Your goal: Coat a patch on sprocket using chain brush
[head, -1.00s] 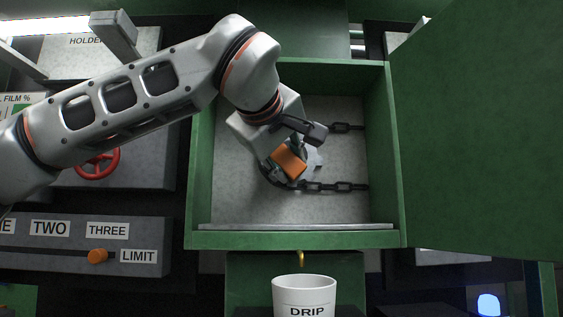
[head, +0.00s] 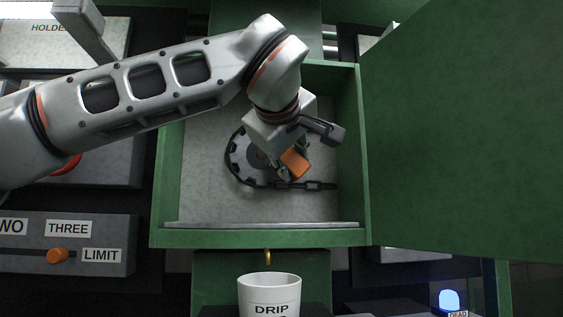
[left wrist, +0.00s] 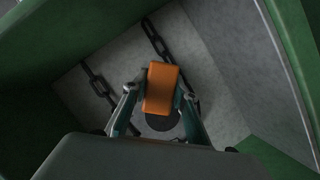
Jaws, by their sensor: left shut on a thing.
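My left gripper (head: 289,166) is inside the green box, shut on the orange-handled chain brush (head: 295,162). In the left wrist view the orange brush (left wrist: 161,88) sits between the two fingers, with a dark round part below it. The grey toothed sprocket (head: 250,160) is on the pale back panel, partly hidden by my gripper and wrist. A dark chain (head: 310,186) wraps the sprocket's left side and runs right; it also shows in the left wrist view (left wrist: 100,86). I cannot tell whether the brush touches the sprocket or chain. My right gripper is not in view.
The green box (head: 357,150) has side walls close around my gripper and a front ledge. Its door (head: 460,120) stands open at right. A white DRIP cup (head: 269,292) stands below a small spout. A slider panel (head: 60,240) is at lower left.

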